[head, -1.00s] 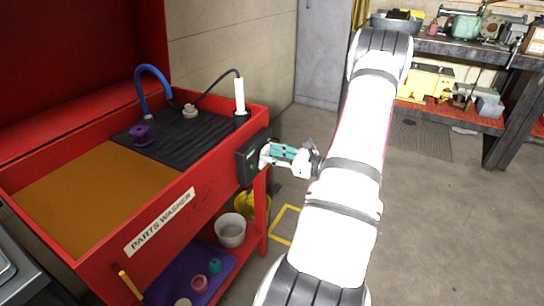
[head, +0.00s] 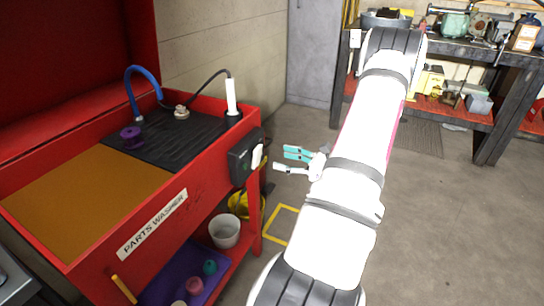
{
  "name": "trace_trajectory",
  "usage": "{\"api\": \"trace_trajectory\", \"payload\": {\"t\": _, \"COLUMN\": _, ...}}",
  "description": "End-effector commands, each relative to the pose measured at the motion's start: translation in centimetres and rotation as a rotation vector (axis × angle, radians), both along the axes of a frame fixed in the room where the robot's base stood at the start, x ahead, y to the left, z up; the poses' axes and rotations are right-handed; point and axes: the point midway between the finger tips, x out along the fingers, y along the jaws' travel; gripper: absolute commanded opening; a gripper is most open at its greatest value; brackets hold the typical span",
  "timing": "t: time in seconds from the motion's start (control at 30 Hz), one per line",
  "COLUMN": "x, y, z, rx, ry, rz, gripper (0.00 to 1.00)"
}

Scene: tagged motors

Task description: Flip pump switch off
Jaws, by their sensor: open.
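The pump switch is on a dark box (head: 241,163) fixed to the right end of the red parts washer (head: 180,220). A white switch plate or lever (head: 257,156) shows on the box's right face; its position is too small to tell. My gripper (head: 281,160) is to the right of the box, apart from it, with a visible gap. Its teal-padded fingers point left toward the switch and stand open and empty.
The washer holds a black mat (head: 170,135), a blue hose (head: 140,75), a purple part (head: 131,136) and a white cylinder (head: 231,95). A white bucket (head: 225,231) stands below on the lower shelf. A workbench (head: 470,55) is at the back right. Floor between is clear.

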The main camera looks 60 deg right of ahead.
Motion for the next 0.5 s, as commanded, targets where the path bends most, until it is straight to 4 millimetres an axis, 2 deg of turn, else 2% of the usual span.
{"api": "trace_trajectory", "payload": {"t": 0.1, "x": -2.2, "y": -0.2, "z": 0.1, "rx": 0.000, "ry": 0.001, "rz": -0.002, "gripper": 0.57}}
{"api": "trace_trajectory", "payload": {"t": 0.2, "x": -3.5, "y": -0.3, "z": 0.2, "rx": -0.001, "ry": -0.001, "rz": -0.001, "gripper": 0.57}}
{"api": "trace_trajectory", "payload": {"t": 0.33, "x": -4.4, "y": -0.3, "z": 0.3, "rx": 0.000, "ry": 0.000, "rz": 0.000, "gripper": 0.57}}
{"api": "trace_trajectory", "payload": {"t": 0.5, "x": -4.7, "y": -0.3, "z": 0.3, "rx": 0.000, "ry": 0.000, "rz": 0.001, "gripper": 0.57}}
